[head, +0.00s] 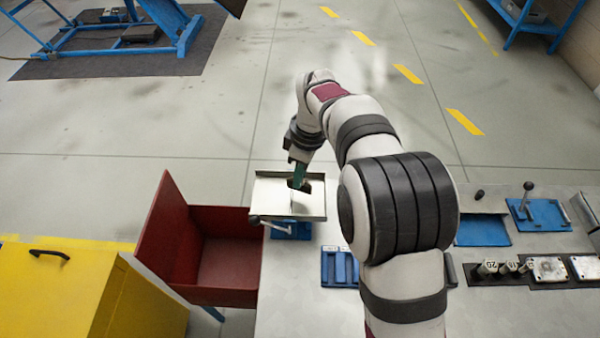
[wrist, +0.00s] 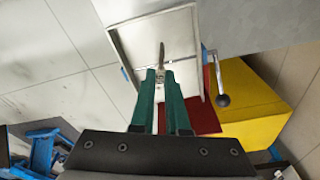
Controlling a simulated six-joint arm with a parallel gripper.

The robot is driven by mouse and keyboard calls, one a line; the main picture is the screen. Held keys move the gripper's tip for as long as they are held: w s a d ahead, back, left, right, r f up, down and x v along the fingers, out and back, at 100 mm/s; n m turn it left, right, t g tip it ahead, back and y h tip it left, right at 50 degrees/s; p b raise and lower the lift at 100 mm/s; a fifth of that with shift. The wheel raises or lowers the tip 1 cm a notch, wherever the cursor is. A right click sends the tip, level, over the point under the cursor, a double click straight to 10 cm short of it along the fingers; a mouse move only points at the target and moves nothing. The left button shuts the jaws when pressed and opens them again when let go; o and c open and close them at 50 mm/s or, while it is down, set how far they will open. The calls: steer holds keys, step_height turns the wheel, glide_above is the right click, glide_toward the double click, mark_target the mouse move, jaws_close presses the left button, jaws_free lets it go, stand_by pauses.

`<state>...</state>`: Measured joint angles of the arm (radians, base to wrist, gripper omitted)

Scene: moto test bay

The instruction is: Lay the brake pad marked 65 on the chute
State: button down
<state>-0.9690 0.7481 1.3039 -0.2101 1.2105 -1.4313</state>
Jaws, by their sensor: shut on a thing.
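My gripper (head: 299,178) with green fingers points down over the chute (head: 272,205), a shallow silver tray with raised edges on a blue base. The gripper also shows in the wrist view (wrist: 162,76), its fingertips close together. It is shut on a thin dark plate, seemingly the brake pad (wrist: 161,51), seen nearly edge-on over the tray floor. In the head view the pad (head: 304,187) shows just below the fingertips. Its mark cannot be read, and I cannot tell whether it touches the chute. The chute floor (wrist: 131,44) is otherwise bare in the wrist view.
A red open bin (head: 225,265) stands left of the chute, beside a yellow cabinet (head: 55,295). A lever with a dark knob (wrist: 222,100) sticks out from the chute's side. Blue fixtures (head: 340,267) and a dark rack with numbered pieces (head: 488,268) lie on the bench to the right.

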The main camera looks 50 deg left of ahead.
steer(key=shift+f, duration=0.1)
steer(key=shift+f, duration=0.45)
steer(key=shift+f, duration=0.15)
stand_by(0.4)
steer(key=shift+f, duration=0.4)
stand_by(0.3)
steer(key=c, duration=0.8)
jaws_free()
steer(key=shift+c, duration=0.2)
steer(key=shift+r, duration=3.5)
